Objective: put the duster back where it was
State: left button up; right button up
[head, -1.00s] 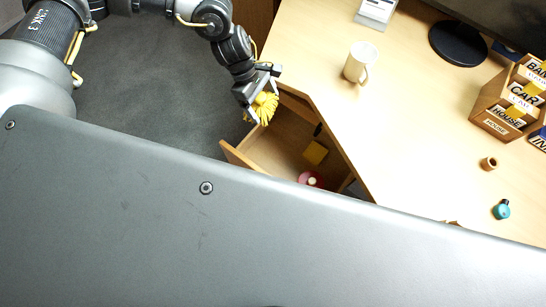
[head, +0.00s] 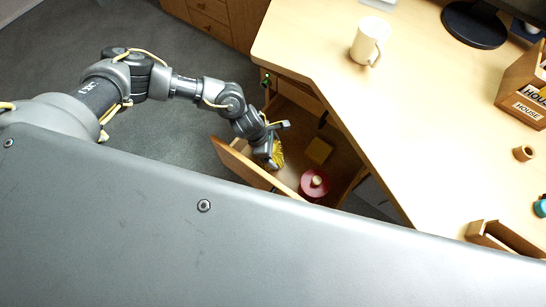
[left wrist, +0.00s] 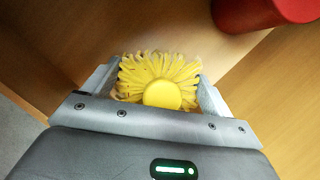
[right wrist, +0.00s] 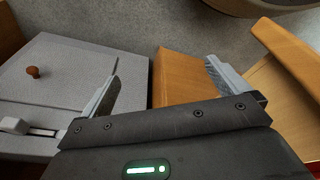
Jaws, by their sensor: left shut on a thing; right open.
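The duster is a yellow, fringed head with a round yellow middle. In the left wrist view the duster (left wrist: 160,80) sits between the two fingers of my left gripper (left wrist: 160,92), which is shut on it. In the head view the duster (head: 278,155) is partly hidden by my left gripper (head: 276,142), inside the outline of the open wooden drawer (head: 248,166), near its front panel. I cannot tell whether the duster touches the drawer floor. My right gripper (right wrist: 163,80) is open and empty in the right wrist view; the head view does not show it.
In the drawer are a yellow block (head: 319,150) and a red round object (head: 314,185). On the desk (head: 330,60) stand a white mug (head: 368,42), a monitor foot (head: 473,24) and a wooden letter box (head: 525,98). A grey box (right wrist: 55,85) lies by my right gripper.

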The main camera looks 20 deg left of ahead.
pick_arm(q)
jog(key=shift+f, duration=1.25)
notch_tip(320, 180, down, 2)
jog(key=shift+f+b, duration=0.15)
jog(key=shift+b, duration=0.2)
jog(key=shift+f, duration=0.4)
jog(key=o, duration=0.8)
pick_arm(e)
jog(key=shift+w+v, duration=0.25)
jog(key=shift+v, duration=0.85)
jog(key=shift+r, duration=0.2)
